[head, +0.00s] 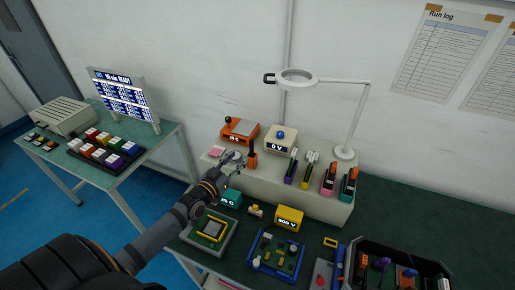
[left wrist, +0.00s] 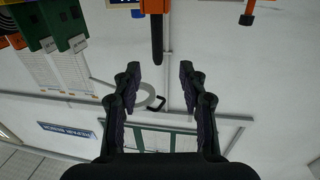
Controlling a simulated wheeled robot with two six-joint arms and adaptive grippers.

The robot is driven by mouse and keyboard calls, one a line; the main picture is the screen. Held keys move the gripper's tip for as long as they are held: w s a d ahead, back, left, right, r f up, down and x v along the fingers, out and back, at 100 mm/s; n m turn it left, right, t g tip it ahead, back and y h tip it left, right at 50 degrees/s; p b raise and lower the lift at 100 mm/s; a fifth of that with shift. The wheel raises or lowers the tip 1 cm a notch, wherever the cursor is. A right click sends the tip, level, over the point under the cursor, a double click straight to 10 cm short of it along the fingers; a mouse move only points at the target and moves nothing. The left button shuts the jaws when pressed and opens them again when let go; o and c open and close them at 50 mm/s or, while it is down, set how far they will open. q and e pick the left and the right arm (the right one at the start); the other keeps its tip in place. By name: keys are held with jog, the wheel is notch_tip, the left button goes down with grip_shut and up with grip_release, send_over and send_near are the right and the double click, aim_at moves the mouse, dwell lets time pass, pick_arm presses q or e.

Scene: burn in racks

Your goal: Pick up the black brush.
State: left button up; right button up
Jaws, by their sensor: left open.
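A slim black handle (head: 253,146) stands upright in an orange holder (head: 252,161) on the raised white shelf; it looks like the black brush, though I see no bristles. In the left wrist view the black handle (left wrist: 157,40) shows at the top middle, with the orange holder (left wrist: 155,5) at the picture's edge. My left gripper (head: 235,161) is open, just left of the holder in the head view. In the left wrist view the gripper (left wrist: 160,72) has empty space between its fingertips, and the handle lines up with that gap. My right gripper is not in view.
An orange meter (head: 240,130) and a white meter (head: 281,138) stand behind. Several coloured tools stand to the right, by the white lamp (head: 345,153). A teal box (head: 231,199) and yellow box (head: 289,217) sit below the shelf. A black bin (head: 440,262) is at lower right.

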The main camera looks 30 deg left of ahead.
aim_at(251, 145)
pick_arm(q)
jog(key=w+b, duration=0.2)
jog(key=w, duration=0.1)
jog(key=w+d+b, duration=0.1)
jog(key=w+b, duration=0.1)
jog(key=w, duration=0.1)
jog(key=w+b, duration=0.2)
jog(key=w, duration=0.1)
jog(key=shift+d+f+b, duration=0.1)
jog(key=shift+d+b, duration=0.05)
jog(key=shift+b, duration=0.15)
jog(key=shift+w, duration=0.45)
jog(key=shift+s, duration=0.2)
jog(key=shift+c, duration=2.2)
grip_shut()
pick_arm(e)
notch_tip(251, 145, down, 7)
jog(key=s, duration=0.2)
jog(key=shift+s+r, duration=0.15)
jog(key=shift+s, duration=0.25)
